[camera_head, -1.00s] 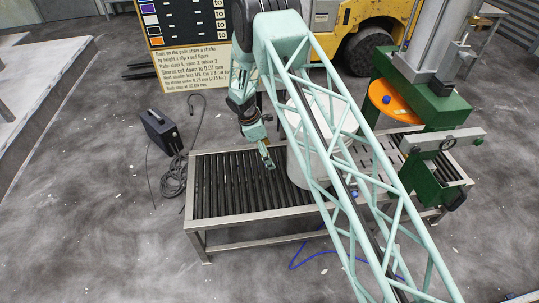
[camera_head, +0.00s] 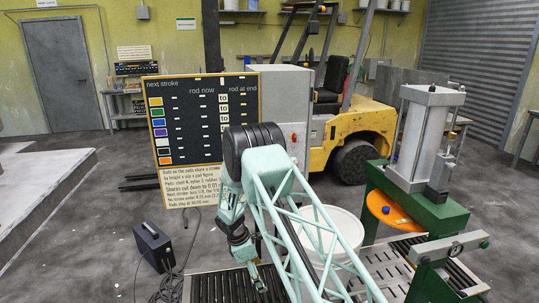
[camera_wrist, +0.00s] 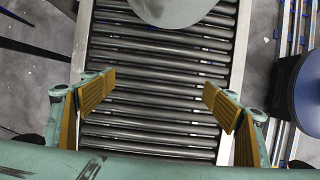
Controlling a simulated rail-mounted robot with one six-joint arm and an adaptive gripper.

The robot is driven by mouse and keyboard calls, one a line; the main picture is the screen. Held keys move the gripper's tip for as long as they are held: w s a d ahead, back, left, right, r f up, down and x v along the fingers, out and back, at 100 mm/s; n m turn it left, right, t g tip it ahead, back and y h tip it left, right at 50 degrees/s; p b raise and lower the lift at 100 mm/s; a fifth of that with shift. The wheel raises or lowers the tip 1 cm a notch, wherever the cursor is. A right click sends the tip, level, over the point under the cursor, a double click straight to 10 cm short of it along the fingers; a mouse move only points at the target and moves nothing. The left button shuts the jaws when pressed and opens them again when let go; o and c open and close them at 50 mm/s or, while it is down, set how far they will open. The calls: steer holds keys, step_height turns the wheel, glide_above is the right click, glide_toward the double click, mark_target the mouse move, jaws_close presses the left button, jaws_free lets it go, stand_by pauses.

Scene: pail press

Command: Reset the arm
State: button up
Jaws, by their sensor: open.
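My gripper (camera_wrist: 155,105) is open and empty in the wrist view. Its two ribbed orange-brown finger pads are wide apart above the roller conveyor (camera_wrist: 150,73). In the head view my gripper (camera_head: 260,283) hangs low over the conveyor (camera_head: 215,288), to the left of the white pail (camera_head: 345,230). The pail is partly hidden behind my pale green lattice arm. In the wrist view a grey rounded thing, probably the pail, shows at the top between the fingers and apart from them.
A green press (camera_head: 425,215) with a grey cylinder and an orange disc (camera_head: 388,209) stands at the right. A dark sign board (camera_head: 200,115) and a yellow forklift (camera_head: 370,122) stand behind. A black box (camera_head: 154,246) with a cable is on the floor at left.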

steer(key=s+d+r+m, duration=0.2)
steer(key=d+r, duration=0.2)
steer(key=r, duration=0.9)
steer(key=s+d+r+m, duration=0.1)
steer(key=d+r+m, duration=0.2)
steer(key=r, duration=1)
steer(key=s+d+r+m+y, duration=0.1)
steer(key=s+d+r+m, duration=0.15)
steer(key=s+r, duration=0.4)
steer(key=s+d+r+m+t, duration=0.1)
steer(key=s+d+r, duration=0.25)
steer(key=r, duration=0.55)
steer(key=s+d+r+m+y, duration=0.15)
steer(key=s+d+r, duration=0.25)
steer(key=r, duration=0.4)
steer(key=s+d+r+m, duration=0.3)
steer(key=s+r, duration=0.3)
steer(key=s, duration=0.4)
steer(key=s+d+r+m, duration=0.25)
steer(key=s+r, duration=0.25)
steer(key=s, duration=0.4)
steer(key=s+d+m+t, duration=0.1)
steer(key=s+m, duration=0.1)
steer(key=s, duration=0.9)
steer(key=s+d+r+m+t+y, duration=0.1)
steer(key=s+m, duration=0.2)
steer(key=s, duration=0.9)
steer(key=shift+s+d+r, duration=0.15)
steer(key=shift+s+d, duration=0.15)
steer(key=shift+d, duration=0.05)
